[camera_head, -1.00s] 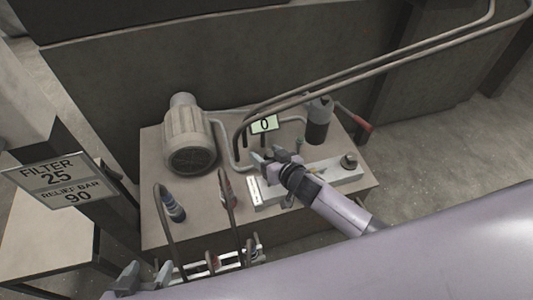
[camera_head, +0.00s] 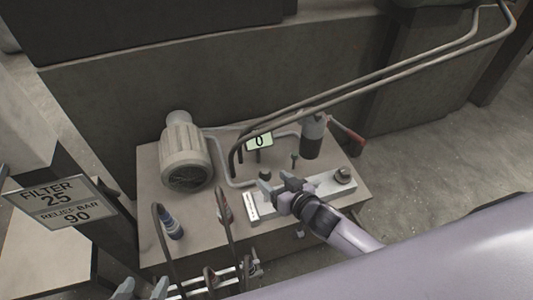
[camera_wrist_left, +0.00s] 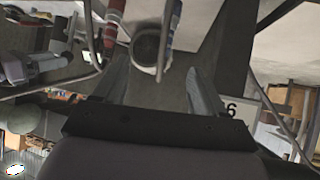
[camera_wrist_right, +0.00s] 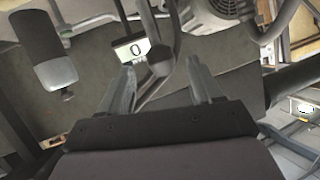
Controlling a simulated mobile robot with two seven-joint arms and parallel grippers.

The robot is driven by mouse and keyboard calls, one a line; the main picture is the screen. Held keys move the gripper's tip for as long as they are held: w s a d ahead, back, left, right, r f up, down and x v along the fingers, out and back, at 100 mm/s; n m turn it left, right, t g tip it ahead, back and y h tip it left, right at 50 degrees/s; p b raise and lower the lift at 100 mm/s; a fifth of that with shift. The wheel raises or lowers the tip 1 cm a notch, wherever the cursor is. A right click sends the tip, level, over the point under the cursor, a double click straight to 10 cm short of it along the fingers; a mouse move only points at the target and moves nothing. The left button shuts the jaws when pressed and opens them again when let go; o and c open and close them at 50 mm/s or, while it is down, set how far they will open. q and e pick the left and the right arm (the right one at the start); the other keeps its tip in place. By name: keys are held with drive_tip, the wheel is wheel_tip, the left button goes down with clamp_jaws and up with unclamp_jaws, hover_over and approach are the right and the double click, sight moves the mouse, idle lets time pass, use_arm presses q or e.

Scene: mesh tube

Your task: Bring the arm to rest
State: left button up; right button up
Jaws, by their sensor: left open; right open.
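My right arm reaches in from the lower right of the head view, with its gripper (camera_head: 272,182) over the pale manifold block (camera_head: 325,186) on the bench. The jaws are open with nothing between them; whether they touch the block I cannot tell. The right wrist view shows its two fingers (camera_wrist_right: 160,88) apart, a small display reading 0 (camera_wrist_right: 132,50) beyond them. My left gripper (camera_head: 141,286) is at the bottom left edge of the head view, open, its arm mostly out of frame. The left wrist view shows its fingers (camera_wrist_left: 157,82) apart, a round pale-rimmed part (camera_wrist_left: 147,50) beyond them.
The bench (camera_head: 150,235) carries a motor (camera_head: 185,150), a dark cylinder (camera_head: 313,137), a blue-banded bottle (camera_head: 172,226) and a red-handled lever (camera_head: 346,132). Long bent pipes (camera_head: 400,75) cross above it. A sign reading FILTER 25 (camera_head: 62,200) stands at left. Open floor lies right.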

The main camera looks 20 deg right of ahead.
drive_tip(key=s+d+r+g+p, duration=0.1)
drive_tip(key=s+r+p, duration=0.2)
drive_tip(key=s, duration=0.3)
drive_tip(key=s+d+r+h+p, duration=0.1)
drive_tip(key=s+d+r+p, duration=0.1)
drive_tip(key=s, duration=0.4)
drive_tip(key=s+d+r+g+h+p, duration=0.1)
drive_tip(key=s+d+r+p, duration=0.1)
drive_tip(key=s+r+p, duration=0.3)
drive_tip(key=shift+s+n+g+p, duration=0.3)
drive_tip(key=shift+s+n+p, duration=0.1)
drive_tip(key=shift+s+p, duration=0.55)
drive_tip(key=shift+s+f, duration=0.1)
